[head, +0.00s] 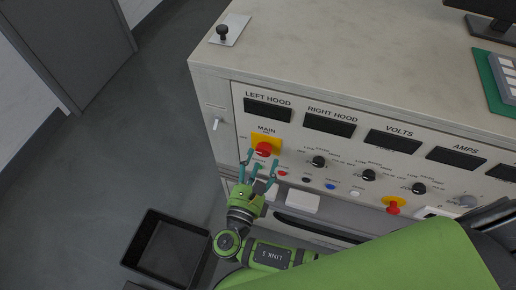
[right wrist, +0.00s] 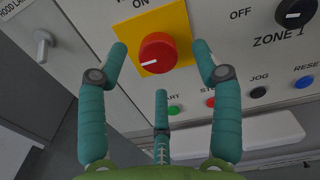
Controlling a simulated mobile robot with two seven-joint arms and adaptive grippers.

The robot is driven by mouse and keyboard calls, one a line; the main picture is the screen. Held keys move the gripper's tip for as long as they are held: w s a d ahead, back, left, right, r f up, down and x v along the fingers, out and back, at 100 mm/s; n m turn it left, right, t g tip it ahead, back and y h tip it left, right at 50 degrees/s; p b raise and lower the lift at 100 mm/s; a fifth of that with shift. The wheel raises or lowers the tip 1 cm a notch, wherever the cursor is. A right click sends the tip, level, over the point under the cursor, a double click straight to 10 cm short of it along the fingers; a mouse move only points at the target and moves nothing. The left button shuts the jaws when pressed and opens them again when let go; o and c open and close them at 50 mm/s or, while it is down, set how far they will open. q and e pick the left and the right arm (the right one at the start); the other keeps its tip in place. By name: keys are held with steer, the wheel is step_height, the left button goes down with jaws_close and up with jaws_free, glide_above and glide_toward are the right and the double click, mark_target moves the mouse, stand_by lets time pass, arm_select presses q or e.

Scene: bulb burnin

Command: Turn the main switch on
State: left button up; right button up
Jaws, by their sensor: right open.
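The main switch is a red knob (head: 264,149) on a yellow plate (head: 266,139), under the MAIN label at the left of the panel. In the right wrist view the red knob (right wrist: 157,52) has a white mark lying roughly level on its left side. ON is printed above its yellow plate (right wrist: 178,18). My right gripper (head: 261,161) is open, just in front of and below the knob. In the right wrist view, two teal fingers flank the knob and the third is below it. None clearly touches it. My left gripper is not in view.
Small coloured buttons, including a green one (right wrist: 174,110), sit just below the switch. Black zone knobs (head: 318,161) and a second red knob (head: 393,208) are to the right. A toggle (head: 215,124) is at the left. A black bin (head: 166,248) stands on the floor.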

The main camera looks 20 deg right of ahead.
mark_target(262, 153)
steer(key=x, duration=0.2)
steer(key=shift+w+d, duration=0.1)
steer(key=shift+w, duration=0.25)
steer(key=shift+w+d+p, duration=0.25)
steer(key=shift+w+p, duration=0.1)
steer(key=shift+w, duration=0.1)
steer(key=shift+c, duration=0.4)
steer(key=c, duration=1.1)
